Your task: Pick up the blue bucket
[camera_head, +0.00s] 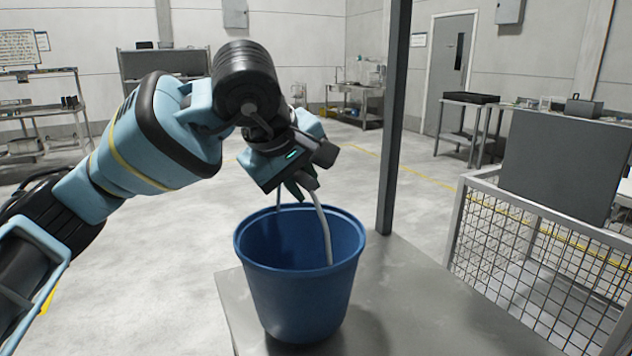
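The blue bucket (300,295) is upright at the near left corner of a grey metal table (430,310). I cannot tell whether its base touches the table. Its pale handle (325,232) stands raised, rising from the bucket to my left gripper (296,190). My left gripper is above the bucket's opening, pointing down, with its dark fingers at the top of the handle. It appears shut on the handle, though the gripper body partly hides the contact. My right gripper is not in view.
A dark upright post (393,120) stands just behind the bucket. A wire mesh cage (540,270) with a grey panel (562,165) is at the right. Shelving (45,110) and benches line the far walls. Open floor lies behind and left of the table.

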